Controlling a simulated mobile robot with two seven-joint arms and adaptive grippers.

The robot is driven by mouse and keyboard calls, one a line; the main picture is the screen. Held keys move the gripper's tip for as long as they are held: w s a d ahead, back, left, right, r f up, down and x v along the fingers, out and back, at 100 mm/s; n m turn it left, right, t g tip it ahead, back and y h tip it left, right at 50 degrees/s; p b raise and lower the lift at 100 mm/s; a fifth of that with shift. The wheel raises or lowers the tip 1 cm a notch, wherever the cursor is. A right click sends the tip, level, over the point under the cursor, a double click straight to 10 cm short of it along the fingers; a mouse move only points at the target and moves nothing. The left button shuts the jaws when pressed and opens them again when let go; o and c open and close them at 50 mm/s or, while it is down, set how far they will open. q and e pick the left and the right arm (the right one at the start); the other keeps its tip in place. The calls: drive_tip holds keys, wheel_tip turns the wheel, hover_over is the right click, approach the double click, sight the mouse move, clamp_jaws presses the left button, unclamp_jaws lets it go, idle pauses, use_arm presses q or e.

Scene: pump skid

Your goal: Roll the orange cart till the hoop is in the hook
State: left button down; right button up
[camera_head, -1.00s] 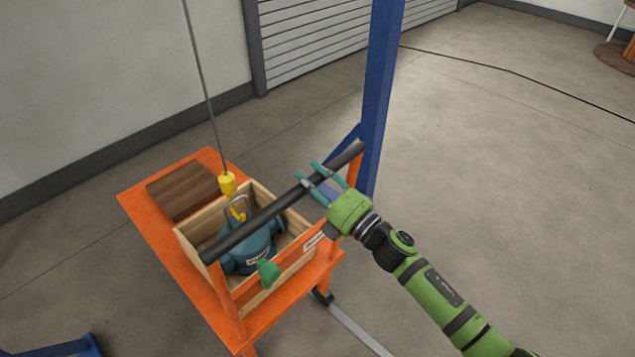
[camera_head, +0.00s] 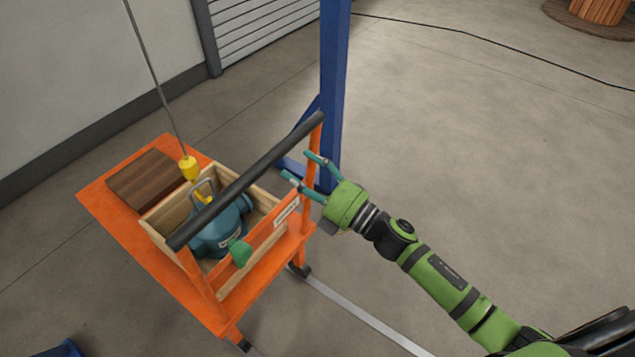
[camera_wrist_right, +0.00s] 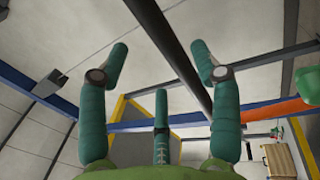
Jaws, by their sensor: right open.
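The orange cart (camera_head: 110,210) carries a wooden crate (camera_head: 158,233) with a blue-green pump (camera_head: 215,235) in it. The grey hoop (camera_head: 209,182) stands on top of the pump. The yellow hook (camera_head: 201,193) hangs below a yellow block (camera_head: 188,168) on a cable and overlaps the hoop; I cannot tell whether the hoop sits inside it. The cart's black push bar (camera_head: 250,177) crosses in front. My right gripper (camera_head: 299,166) is open and empty, just right of the bar and apart from it. The bar also shows beyond the fingers in the right wrist view (camera_wrist_right: 172,45). My left gripper is out of view.
A blue post (camera_head: 335,90) stands just behind the cart's bar end. A brown wooden block (camera_head: 147,180) lies on the cart's far end. A pale strip (camera_head: 360,318) runs along the floor near the cart wheels. The floor to the right is open.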

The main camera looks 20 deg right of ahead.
drive_tip(key=shift+v, duration=2.3)
drive_tip(key=s+d+f+m+g+h, duration=0.1)
drive_tip(key=s+d+f+m+h, duration=0.3)
drive_tip(key=f, duration=0.7)
drive_tip(key=d+f+m+g+h, duration=0.25)
drive_tip(key=f+m, duration=0.25)
drive_tip(key=f, duration=0.6)
drive_tip(key=s+d+f+m+g+h, duration=0.1)
drive_tip(key=s+d+f+m+h, duration=0.25)
drive_tip(key=f, duration=0.65)
drive_tip(key=s+d+f+m+g+h, duration=0.15)
drive_tip(key=s+f+m+g, duration=0.35)
drive_tip(key=s+f, duration=0.7)
drive_tip(key=s+a+f+m+g, duration=0.1)
drive_tip(key=s+f, duration=0.3)
drive_tip(key=s, duration=0.6)
drive_tip(key=s+a+f+m+g, duration=0.2)
drive_tip(key=s+f+m+g, duration=0.2)
drive_tip(key=s, duration=0.7)
drive_tip(key=shift+s+f+m+h, duration=0.2)
drive_tip(key=shift+f+m+h, duration=0.15)
drive_tip(key=shift+f+h, duration=0.15)
drive_tip(key=shift+a+g, duration=0.1)
drive_tip(key=shift+g, duration=0.15)
